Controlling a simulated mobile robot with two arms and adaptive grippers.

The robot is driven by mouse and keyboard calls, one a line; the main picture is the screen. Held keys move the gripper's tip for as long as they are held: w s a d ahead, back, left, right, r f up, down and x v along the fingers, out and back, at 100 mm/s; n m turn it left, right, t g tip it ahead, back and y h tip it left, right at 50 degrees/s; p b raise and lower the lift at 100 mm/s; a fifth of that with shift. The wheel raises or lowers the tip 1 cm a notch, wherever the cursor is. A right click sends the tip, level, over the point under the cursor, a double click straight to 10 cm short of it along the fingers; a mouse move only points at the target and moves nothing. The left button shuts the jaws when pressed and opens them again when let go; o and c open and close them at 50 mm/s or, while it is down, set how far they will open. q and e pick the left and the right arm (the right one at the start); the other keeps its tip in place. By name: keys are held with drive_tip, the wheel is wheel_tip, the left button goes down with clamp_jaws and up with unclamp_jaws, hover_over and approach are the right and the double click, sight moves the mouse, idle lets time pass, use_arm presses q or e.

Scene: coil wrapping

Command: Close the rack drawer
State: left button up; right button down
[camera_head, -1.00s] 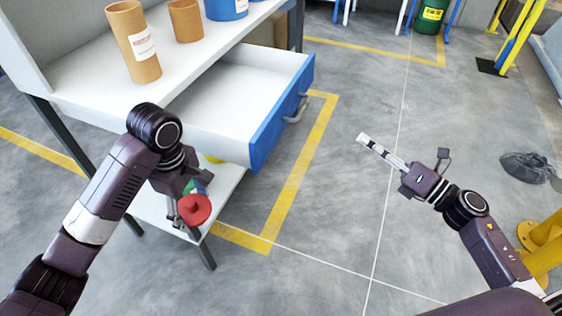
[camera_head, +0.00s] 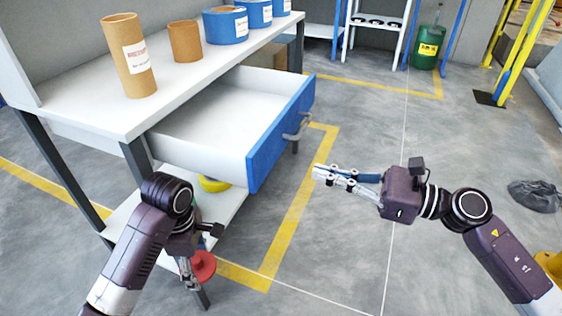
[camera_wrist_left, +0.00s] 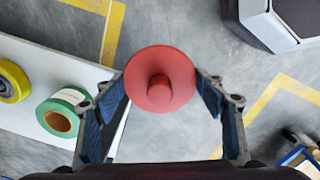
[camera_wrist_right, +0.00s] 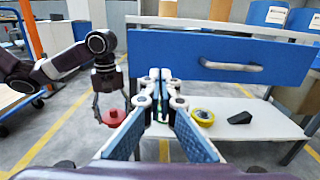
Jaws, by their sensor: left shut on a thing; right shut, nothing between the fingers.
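The rack drawer (camera_head: 262,150) stands pulled out of the white rack, its inside empty, with a blue front and a grey handle (camera_head: 298,128). The blue front also shows in the right wrist view (camera_wrist_right: 180,52), with its handle (camera_wrist_right: 231,66). My right gripper (camera_head: 316,172) is shut and empty, a short way right of the drawer front and apart from it. My left gripper (camera_head: 190,272) is low in front of the rack, shut on a red spool (camera_head: 202,266). In the left wrist view the red spool (camera_wrist_left: 160,80) sits between the fingertips.
Brown tubes (camera_head: 130,55) and blue rolls (camera_head: 225,25) stand on the rack top. A yellow roll (camera_wrist_left: 12,82) and a green-edged roll (camera_wrist_left: 62,115) lie on the lower shelf. Floor to the right is clear, with a black bag (camera_head: 535,195) farther off.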

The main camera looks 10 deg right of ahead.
sight(268, 158)
use_arm(q)
drive_tip(key=shift+r+p, duration=0.45)
drive_tip(key=shift+r, duration=0.05)
use_arm(e)
drive_tip(key=x, duration=0.9)
drive_tip(key=shift+w+a, duration=0.2)
